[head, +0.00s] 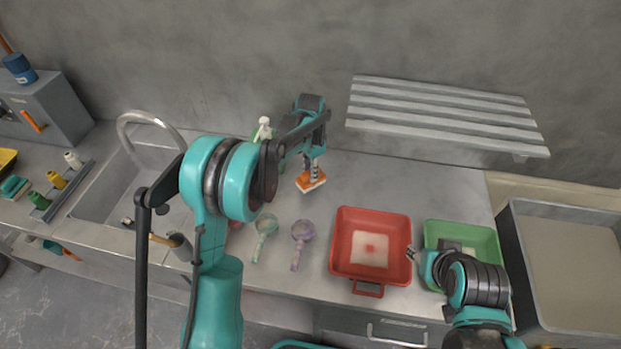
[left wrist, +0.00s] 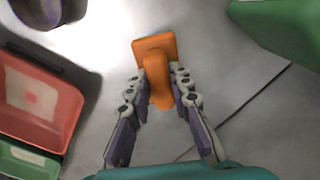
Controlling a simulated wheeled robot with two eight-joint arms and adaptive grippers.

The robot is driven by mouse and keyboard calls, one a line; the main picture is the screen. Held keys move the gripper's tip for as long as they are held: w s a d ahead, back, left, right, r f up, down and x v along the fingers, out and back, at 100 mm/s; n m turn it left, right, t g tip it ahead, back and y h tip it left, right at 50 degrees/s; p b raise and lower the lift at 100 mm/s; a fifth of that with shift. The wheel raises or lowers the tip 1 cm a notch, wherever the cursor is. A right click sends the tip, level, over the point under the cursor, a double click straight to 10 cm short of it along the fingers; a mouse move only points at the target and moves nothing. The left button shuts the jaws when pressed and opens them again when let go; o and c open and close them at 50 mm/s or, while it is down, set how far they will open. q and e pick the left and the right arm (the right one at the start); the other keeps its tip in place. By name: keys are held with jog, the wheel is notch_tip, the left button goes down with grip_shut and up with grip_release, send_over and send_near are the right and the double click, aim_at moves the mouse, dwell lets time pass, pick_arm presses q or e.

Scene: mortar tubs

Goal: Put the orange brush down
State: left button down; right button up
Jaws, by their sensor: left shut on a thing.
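The orange brush (head: 311,181) is at the back of the metal counter, under my left gripper (head: 313,163). In the left wrist view the orange brush (left wrist: 154,48) has its handle between the two fingers of my left gripper (left wrist: 160,76), which is shut on it. Its flat orange head points away from the wrist. I cannot tell whether its underside touches the counter. My right gripper (head: 413,254) is low at the right, by the edge between the red and green tubs; its fingers are too small to read.
A red tub (head: 343,222) and a green tub (head: 461,228) stand to the right. A green scoop (head: 265,227) and a purple scoop (head: 302,231) lie in front. A green bottle with a white top (head: 264,129) stands behind my left arm. Bare counter (head: 365,180) lies right of the brush.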

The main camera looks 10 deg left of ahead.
pick_arm(q)
jog(key=shift+f, duration=1.35)
jog(key=shift+f+b, duration=0.1)
jog(key=shift+b, duration=0.3)
jog(key=c, duration=1.4)
grip_release()
jog(key=shift+o, duration=0.2)
